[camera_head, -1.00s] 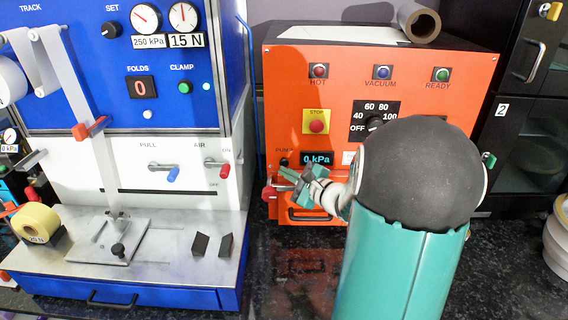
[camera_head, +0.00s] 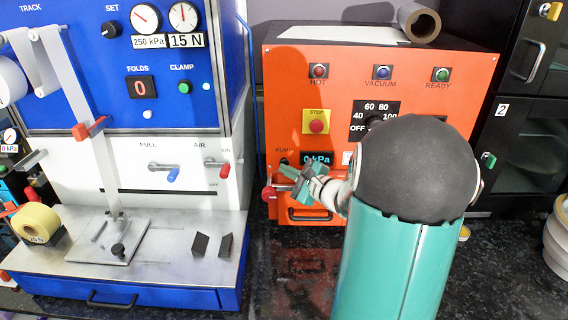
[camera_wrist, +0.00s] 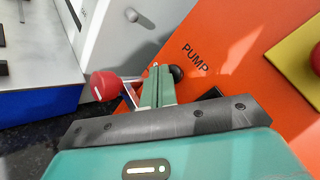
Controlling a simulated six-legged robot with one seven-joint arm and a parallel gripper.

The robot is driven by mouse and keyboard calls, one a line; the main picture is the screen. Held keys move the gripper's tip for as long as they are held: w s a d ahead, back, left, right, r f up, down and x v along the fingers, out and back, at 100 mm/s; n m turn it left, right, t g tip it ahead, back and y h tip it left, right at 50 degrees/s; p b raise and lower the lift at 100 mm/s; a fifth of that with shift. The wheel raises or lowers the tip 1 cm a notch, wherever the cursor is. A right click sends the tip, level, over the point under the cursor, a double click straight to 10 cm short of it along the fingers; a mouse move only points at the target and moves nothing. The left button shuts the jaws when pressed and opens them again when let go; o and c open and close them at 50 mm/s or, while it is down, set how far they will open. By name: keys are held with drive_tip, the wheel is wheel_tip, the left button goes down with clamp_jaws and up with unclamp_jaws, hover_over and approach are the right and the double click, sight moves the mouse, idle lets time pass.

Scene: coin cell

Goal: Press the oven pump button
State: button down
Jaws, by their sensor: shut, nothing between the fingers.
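The orange oven (camera_head: 285,90) stands at the centre of the head view with its front panel facing me. Its black pump button (camera_wrist: 177,74) shows in the wrist view beside the word PUMP, partly behind my fingertips. My gripper (camera_wrist: 156,72) is shut and empty, its teal fingers pointing at the panel close to the button. I cannot tell whether they touch it. In the head view my gripper (camera_head: 284,171) is in front of the oven's lower left, just below the pump label and the 0 kPa display (camera_head: 317,159).
A red-knobbed lever (camera_head: 269,193) sticks out by my fingers; its red knob (camera_wrist: 104,86) is left of them in the wrist view. A yellow-backed stop button (camera_head: 316,122) is above. A blue and white machine (camera_head: 200,120) stands to the left.

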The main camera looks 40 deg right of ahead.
drive_tip(key=shift+w+d, duration=0.15)
drive_tip(key=shift+w, duration=0.1)
idle(0.3)
drive_tip(key=shift+s, duration=0.1)
drive_tip(key=shift+s+a, duration=0.55)
drive_tip(key=shift+s, duration=0.15)
drive_tip(key=s+a, duration=0.3)
drive_tip(key=s, duration=0.1)
drive_tip(key=shift+s+a, duration=0.35)
drive_tip(key=shift+s, duration=0.05)
